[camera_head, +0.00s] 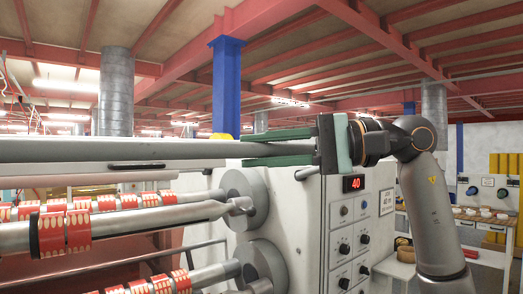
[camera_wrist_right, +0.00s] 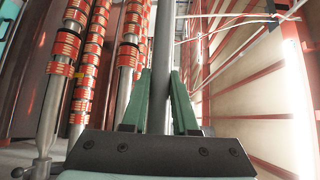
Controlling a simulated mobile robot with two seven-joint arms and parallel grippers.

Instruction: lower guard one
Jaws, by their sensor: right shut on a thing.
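Guard one shows as a long grey bar (camera_head: 110,150) running across the head view above the rolls, with a dark handle (camera_head: 135,166) just below it. My right gripper (camera_head: 244,149) reaches in from the right, its green fingers level and pointing left. It is shut on the bar's right end. In the right wrist view the bar (camera_wrist_right: 163,60) runs up between the two green fingers (camera_wrist_right: 161,98). The part of the bar between the fingers is partly hidden in the head view. My left gripper is not in view.
Below the bar are steel shafts (camera_head: 155,218) with red tape rolls (camera_head: 77,228) and round grey discs (camera_head: 245,199). A control cabinet (camera_head: 310,230) with a red display (camera_head: 353,183) stands under my right gripper.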

